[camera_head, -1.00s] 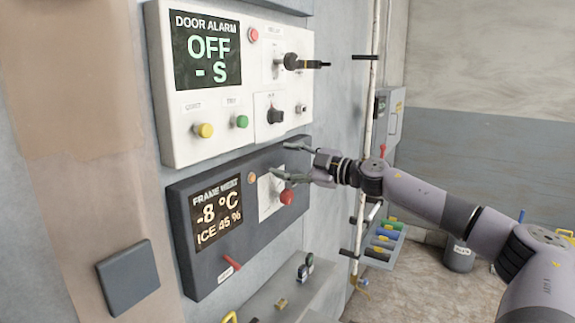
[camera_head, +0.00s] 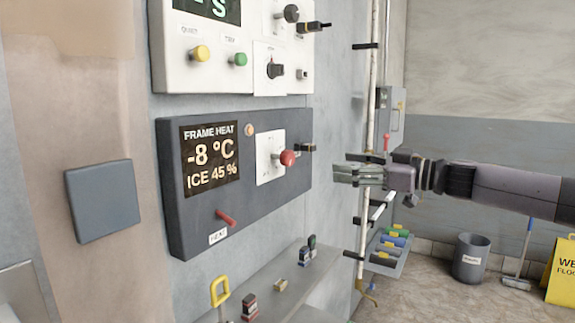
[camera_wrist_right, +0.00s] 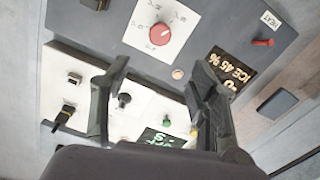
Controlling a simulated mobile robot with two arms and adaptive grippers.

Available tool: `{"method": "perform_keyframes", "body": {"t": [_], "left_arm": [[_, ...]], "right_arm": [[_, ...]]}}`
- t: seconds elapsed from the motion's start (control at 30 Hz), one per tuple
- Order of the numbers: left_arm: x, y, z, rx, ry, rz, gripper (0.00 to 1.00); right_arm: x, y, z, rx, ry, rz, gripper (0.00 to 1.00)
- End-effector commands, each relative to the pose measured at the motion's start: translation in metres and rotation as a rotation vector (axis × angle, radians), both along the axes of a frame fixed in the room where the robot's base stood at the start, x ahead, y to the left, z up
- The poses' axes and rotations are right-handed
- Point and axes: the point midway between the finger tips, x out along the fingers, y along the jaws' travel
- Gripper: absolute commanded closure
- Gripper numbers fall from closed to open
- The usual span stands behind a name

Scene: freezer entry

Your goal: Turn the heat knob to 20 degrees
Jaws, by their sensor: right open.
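The heat knob (camera_head: 287,158) is red and sits on a white dial plate (camera_head: 268,146) on the dark frame heat panel (camera_head: 180,226). The panel's display (camera_head: 210,160) reads -8 °C and ICE 45 %. My right gripper (camera_head: 338,174) is to the right of the knob in the head view, apart from it and empty. In the right wrist view the red knob (camera_wrist_right: 160,33) lies beyond the open fingers (camera_wrist_right: 158,80), near the top; its dial numbers are too small to read. My left gripper is not in view.
A red switch lever (camera_head: 226,217) labelled HEAT is at the panel's lower left. A white alarm panel (camera_head: 180,75) with yellow and green buttons is above. A shelf (camera_head: 265,290) with small items is below. A vertical pipe (camera_head: 370,110) stands behind the gripper.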

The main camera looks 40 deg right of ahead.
Motion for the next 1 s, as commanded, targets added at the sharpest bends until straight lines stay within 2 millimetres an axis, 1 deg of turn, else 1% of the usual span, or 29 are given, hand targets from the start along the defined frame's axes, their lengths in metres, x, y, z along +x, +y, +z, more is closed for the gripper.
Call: {"method": "perform_keyframes", "body": {"t": [0.03, 0.23, 0.4, 0.5, 0.6, 0.73, 0.8, 1.0], "left_arm": [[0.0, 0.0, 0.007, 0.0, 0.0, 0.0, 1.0], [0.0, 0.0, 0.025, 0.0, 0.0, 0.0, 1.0], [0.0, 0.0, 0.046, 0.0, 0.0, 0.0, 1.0], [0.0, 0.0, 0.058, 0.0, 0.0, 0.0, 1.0], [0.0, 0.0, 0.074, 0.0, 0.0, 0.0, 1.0], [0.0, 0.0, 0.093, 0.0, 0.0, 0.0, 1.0], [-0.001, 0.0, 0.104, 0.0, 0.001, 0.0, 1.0], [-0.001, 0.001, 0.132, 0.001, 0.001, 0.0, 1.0]], "right_arm": [[0.008, 0.003, 0.003, 0.002, 0.002, 0.004, 0.45], [0.049, 0.015, 0.003, 0.005, 0.003, 0.004, 0.45], [0.085, 0.025, 0.005, 0.003, 0.004, 0.003, 0.45], [0.102, 0.029, 0.005, 0.005, 0.003, 0.002, 0.45], [0.116, 0.035, 0.006, 0.002, 0.005, 0.005, 0.45], [0.131, 0.036, 0.006, 0.005, 0.003, -0.002, 0.45], [0.133, 0.036, 0.009, 0.004, -0.002, 0.0, 0.45], [0.144, 0.039, 0.008, 0.003, -0.001, 0.0, 0.45]]}}
